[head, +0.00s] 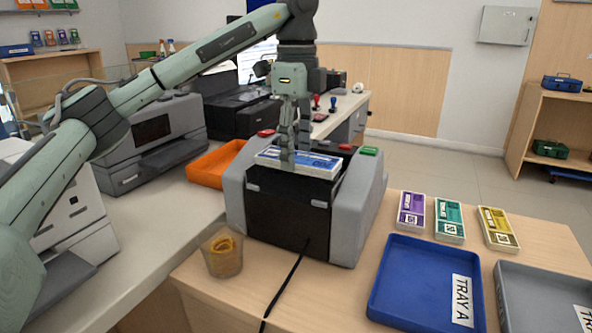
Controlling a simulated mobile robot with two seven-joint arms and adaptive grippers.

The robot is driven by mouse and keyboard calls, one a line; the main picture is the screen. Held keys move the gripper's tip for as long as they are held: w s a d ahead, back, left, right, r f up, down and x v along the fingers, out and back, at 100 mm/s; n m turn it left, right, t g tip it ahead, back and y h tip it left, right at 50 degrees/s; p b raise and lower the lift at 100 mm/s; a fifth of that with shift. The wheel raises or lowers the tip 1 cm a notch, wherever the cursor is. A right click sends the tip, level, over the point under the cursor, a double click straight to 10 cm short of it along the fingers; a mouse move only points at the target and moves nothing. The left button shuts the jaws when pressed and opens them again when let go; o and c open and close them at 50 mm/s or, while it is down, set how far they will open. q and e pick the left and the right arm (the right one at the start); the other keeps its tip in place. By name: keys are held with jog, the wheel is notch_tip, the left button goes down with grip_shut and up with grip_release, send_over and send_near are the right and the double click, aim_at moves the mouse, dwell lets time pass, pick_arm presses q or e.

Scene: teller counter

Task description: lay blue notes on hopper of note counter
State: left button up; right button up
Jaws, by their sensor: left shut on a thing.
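The grey and black note counter (367,207) stands on the wooden counter in the middle of the head view. The blue notes (321,163) are a flat banded stack at the top of the note counter, over its hopper. My left gripper (288,160) comes down from above and is shut on the blue notes. Its fingers cover part of the stack. I cannot tell whether the stack touches the hopper surface. My right gripper does not show.
Purple (411,211), green (449,220) and yellow (497,228) note stacks lie to the right. A blue tray (383,312) marked TRAY A and a grey tray (507,300) are in front. A cup of rubber bands (222,257), a black cable and an orange tray (207,172) are near the counter.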

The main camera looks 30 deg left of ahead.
aim_at(296, 157)
pick_arm(q)
notch_tip(296, 157, down, 4)
jog(key=shift+a+r, duration=0.1)
jog(key=shift+f, duration=0.2)
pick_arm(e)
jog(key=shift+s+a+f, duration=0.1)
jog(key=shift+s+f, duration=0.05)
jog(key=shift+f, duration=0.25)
pick_arm(q)
jog(key=o, duration=1.2)
jog(key=shift+c, duration=0.2)
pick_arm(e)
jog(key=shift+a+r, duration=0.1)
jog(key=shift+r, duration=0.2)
